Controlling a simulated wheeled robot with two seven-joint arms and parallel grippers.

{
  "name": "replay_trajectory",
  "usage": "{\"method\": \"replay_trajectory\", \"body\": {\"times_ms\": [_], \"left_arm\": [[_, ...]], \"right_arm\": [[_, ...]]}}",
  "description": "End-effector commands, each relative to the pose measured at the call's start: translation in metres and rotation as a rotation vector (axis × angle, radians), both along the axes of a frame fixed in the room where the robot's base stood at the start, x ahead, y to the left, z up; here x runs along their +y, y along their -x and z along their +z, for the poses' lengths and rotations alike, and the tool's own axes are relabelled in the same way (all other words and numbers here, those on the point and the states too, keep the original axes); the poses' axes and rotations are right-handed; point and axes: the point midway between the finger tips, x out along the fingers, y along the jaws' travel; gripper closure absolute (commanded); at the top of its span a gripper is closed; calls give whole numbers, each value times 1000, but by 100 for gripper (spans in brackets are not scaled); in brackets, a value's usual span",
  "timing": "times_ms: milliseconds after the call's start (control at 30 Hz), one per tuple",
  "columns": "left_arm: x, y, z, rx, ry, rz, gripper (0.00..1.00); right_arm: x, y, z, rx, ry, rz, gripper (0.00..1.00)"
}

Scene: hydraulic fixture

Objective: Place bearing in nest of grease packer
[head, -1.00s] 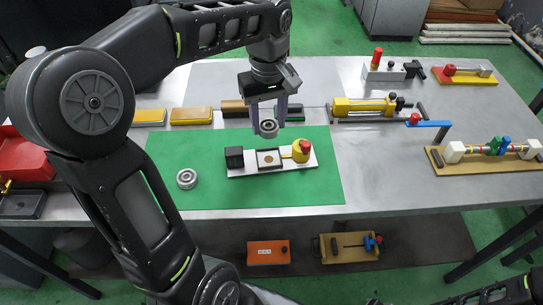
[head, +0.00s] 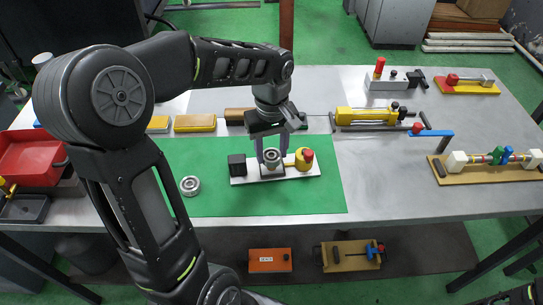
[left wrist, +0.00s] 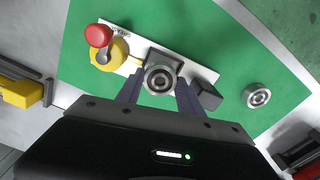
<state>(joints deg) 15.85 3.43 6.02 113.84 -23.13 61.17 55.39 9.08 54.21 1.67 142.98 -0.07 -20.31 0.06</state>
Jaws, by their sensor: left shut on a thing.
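My left gripper (head: 271,161) is shut on a silver ring bearing (head: 271,156). It holds the bearing over the square dark nest in the middle of the grease packer (head: 304,172), a white plate with a black block at left and a yellow cylinder with a red knob at right. In the left wrist view the bearing (left wrist: 160,80) sits between the fingers and covers most of the nest (left wrist: 164,57). I cannot tell whether it touches the nest. A second bearing (head: 190,186) lies on the green mat to the left. My right gripper does not show.
The green mat (head: 320,202) has clear room in front of the packer. Yellow blocks (head: 194,123) and a yellow cylinder fixture (head: 365,117) stand behind it. A red bin (head: 33,155) is at the far left, and a valve fixture (head: 490,166) is at the right.

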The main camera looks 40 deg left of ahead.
Motion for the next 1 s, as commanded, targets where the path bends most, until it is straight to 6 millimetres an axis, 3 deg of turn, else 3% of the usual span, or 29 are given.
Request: {"method": "replay_trajectory", "body": {"times_ms": [200,967,1000], "left_arm": [[0,0,-25,2,1,2,100],[-1,2,-43,9,5,3,100],[-1,2,-44,9,6,4,54]], "right_arm": [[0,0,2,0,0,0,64],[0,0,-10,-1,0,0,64],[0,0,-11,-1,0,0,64]]}}
